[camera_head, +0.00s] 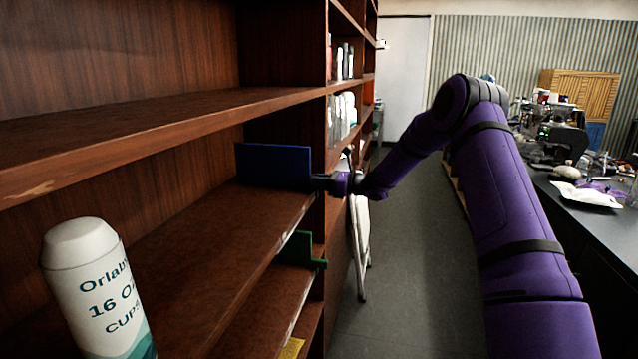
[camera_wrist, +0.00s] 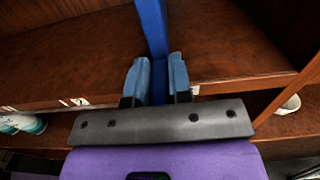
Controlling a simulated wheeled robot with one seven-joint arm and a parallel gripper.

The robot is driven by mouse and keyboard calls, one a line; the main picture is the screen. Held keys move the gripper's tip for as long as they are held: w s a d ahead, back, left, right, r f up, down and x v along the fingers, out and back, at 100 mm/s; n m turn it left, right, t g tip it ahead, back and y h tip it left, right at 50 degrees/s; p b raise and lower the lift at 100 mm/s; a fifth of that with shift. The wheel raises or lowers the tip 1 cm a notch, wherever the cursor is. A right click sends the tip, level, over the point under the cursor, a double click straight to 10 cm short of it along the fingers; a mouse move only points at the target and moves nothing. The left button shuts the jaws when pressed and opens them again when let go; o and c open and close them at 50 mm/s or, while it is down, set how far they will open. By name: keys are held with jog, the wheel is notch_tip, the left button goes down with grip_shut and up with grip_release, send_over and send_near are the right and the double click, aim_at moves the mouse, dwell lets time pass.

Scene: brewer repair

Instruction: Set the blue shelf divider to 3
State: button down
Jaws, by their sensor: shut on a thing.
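The blue shelf divider (camera_head: 273,166) stands upright on a wooden shelf (camera_head: 215,220), near the shelf's far end, in the head view. My gripper (camera_head: 322,183) is at the divider's front edge. In the wrist view, the two fingers of my gripper (camera_wrist: 157,80) are shut on the front edge of the blue divider (camera_wrist: 152,25), one on each side. The number marks on the shelf edge are too small to read; pale labels (camera_wrist: 73,102) show on that edge at the left in the wrist view.
A white cup package (camera_head: 95,290) stands on the same shelf in the near left. A green divider (camera_head: 300,249) is on the shelf below, sticking out slightly. The shelf between package and blue divider is clear. A cluttered black counter (camera_head: 605,225) runs along the right.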

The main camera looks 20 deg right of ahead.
jog(key=shift+w+d+r, duration=0.15)
jog(key=shift+d, duration=0.1)
jog(key=c, duration=1)
grip_release()
jog(key=shift+w, duration=0.15)
jog(key=shift+c, duration=0.2)
jog(key=v, duration=1.1)
jog(key=shift+a, duration=0.1)
